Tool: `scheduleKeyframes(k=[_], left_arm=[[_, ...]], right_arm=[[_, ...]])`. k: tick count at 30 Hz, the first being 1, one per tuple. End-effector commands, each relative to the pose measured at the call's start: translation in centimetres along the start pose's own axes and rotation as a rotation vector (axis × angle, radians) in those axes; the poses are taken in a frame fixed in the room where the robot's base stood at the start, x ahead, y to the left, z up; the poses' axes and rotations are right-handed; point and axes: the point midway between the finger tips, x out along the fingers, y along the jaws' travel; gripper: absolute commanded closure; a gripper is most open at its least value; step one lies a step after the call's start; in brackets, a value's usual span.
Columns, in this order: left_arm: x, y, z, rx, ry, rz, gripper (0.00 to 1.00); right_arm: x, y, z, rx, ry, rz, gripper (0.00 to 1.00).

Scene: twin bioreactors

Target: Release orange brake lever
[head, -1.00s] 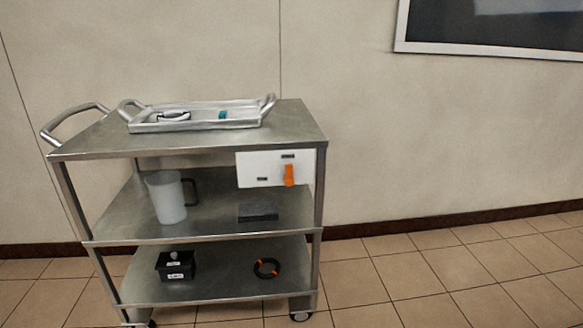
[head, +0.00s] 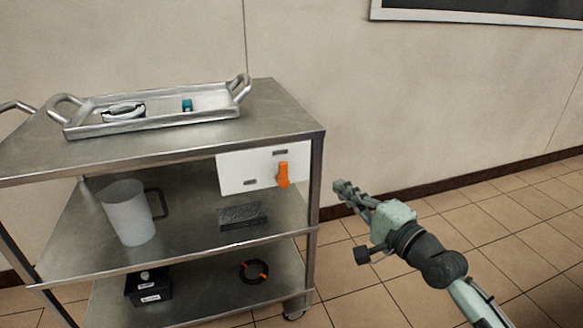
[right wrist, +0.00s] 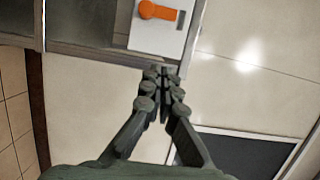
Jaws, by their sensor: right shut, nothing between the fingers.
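The orange brake lever (head: 283,175) is on a white panel (head: 240,172) under the cart's top shelf, at its right end. It hangs downward in the head view. It also shows at the top of the right wrist view (right wrist: 158,11). My right gripper (head: 340,186) is to the right of the cart, apart from the lever. Its fingers are closed together and empty, and their tips (right wrist: 163,72) lie just below the panel's edge in the right wrist view. My left gripper is not in view.
The steel cart (head: 285,120) carries a tray (head: 165,128) on top. A jug (head: 127,212) and a dark block (head: 243,216) stand on the middle shelf. A black box (head: 148,286) and a black-orange ring (head: 254,271) are on the bottom shelf. The floor right of the cart is clear.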

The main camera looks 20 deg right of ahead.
Motion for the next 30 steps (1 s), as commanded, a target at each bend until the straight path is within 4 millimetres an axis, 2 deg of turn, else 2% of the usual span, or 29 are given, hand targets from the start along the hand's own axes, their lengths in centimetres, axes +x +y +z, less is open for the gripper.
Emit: scheduleKeyframes(k=[9,13,17,27,29,30], left_arm=[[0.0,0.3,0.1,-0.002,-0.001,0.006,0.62],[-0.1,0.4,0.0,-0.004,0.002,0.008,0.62],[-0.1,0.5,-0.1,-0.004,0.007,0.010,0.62],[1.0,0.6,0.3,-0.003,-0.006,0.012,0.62],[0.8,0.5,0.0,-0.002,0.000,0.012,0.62],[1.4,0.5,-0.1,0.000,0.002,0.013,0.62]], right_arm=[[0.1,0.0,0.0,0.001,0.000,0.000,1.00],[0.9,0.0,0.0,0.002,0.000,0.000,1.00],[2.9,-0.1,0.0,0.000,0.000,-0.001,1.00],[10.1,-0.1,0.0,0.000,-0.001,0.000,1.00],[10.4,-0.1,1.1,0.005,-0.002,0.002,1.00],[10.5,-0.1,1.7,0.005,-0.002,0.001,1.00]])
